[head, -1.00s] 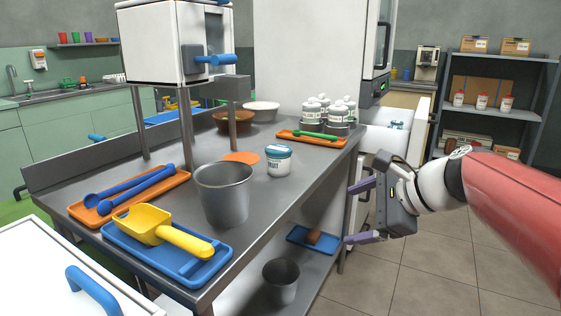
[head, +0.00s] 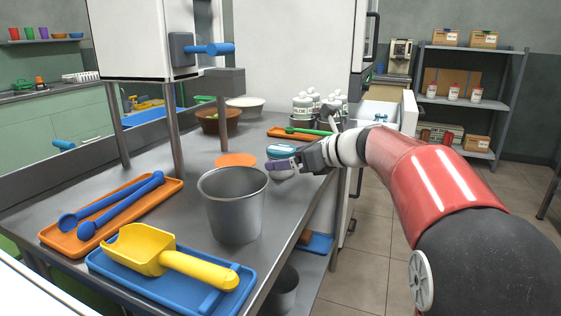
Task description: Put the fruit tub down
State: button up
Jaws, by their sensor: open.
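The fruit tub (head: 284,151) is white with a blue lid and stands on the steel table, behind and right of the metal bucket. My gripper (head: 288,164) is open at the tub, with a purple finger across its front. The gripper hides most of the tub's lower part and label. Whether the fingers touch the tub I cannot tell.
A metal bucket (head: 233,203) stands nearer on the table (head: 150,158). A flat orange disc (head: 236,160) lies beside the tub. An orange tray (head: 283,133) and several white bottles (head: 310,104) are behind. A blue tray (head: 232,300) holds a yellow scoop (head: 150,252).

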jog(key=shift+x, duration=1.25)
jog(key=c, duration=1.1)
jog(key=shift+c, duration=0.9)
jog(key=shift+r, duration=0.15)
